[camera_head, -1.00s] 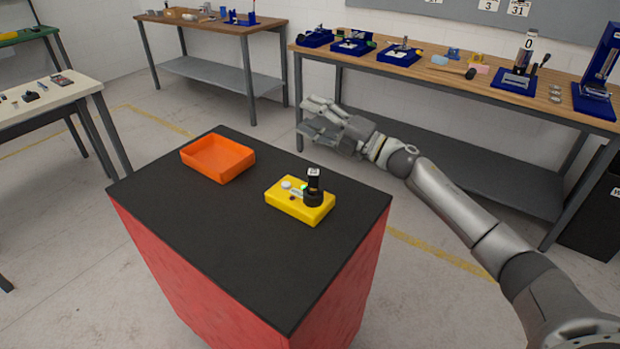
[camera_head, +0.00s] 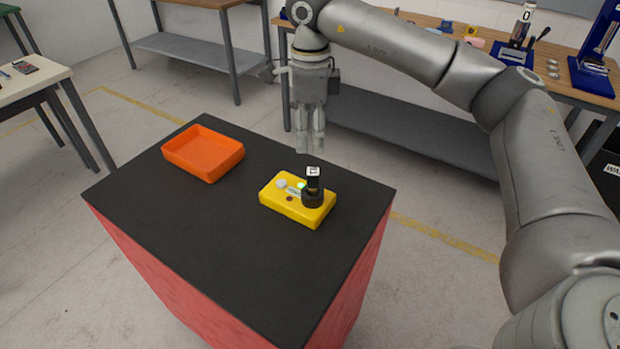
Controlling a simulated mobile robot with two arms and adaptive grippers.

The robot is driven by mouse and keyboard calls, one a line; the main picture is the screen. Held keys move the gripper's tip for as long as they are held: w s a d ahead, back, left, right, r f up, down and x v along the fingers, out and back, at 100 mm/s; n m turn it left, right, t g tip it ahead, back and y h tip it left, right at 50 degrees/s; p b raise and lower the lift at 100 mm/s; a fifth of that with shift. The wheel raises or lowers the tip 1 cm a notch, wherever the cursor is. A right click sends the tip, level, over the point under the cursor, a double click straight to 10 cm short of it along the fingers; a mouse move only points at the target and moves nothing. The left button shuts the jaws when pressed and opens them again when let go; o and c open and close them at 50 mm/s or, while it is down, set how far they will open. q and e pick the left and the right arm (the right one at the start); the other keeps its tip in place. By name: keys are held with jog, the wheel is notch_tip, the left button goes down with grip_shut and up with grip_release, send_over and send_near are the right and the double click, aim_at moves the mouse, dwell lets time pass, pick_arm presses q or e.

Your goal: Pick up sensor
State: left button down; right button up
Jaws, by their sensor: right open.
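The sensor appears to be the small black upright device (camera_head: 313,186) with a white marked top and a round black base. It stands on the right part of a yellow box (camera_head: 290,207), which also carries a white knob, a green light and a dark red button. The box lies on the black top of a red-sided cart (camera_head: 230,240). My right gripper (camera_head: 310,148) points down just above and behind the sensor in the picture, apart from it. It is open and empty. My left gripper is not in view.
An empty orange tray (camera_head: 204,154) lies on the cart's back left. The front of the cart top is clear. A wooden workbench (camera_head: 430,62) with tools and blue fixtures stands behind, and a light table (camera_head: 45,85) is at the left.

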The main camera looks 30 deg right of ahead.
aim_at(313, 170)
notch_tip(313, 170, down, 4)
jog(key=shift+s+f+p, duration=0.1)
jog(key=shift+f+p, duration=0.15)
jog(key=shift+p, duration=0.2)
jog(key=f+p, duration=0.1)
jog(key=f, duration=0.1)
jog(key=s+f+p, duration=0.1)
jog(key=f, duration=0.1)
jog(key=shift+f, duration=0.4)
jog(key=shift+w+f, duration=0.1)
jog(key=shift+f, duration=0.2)
grip_shut()
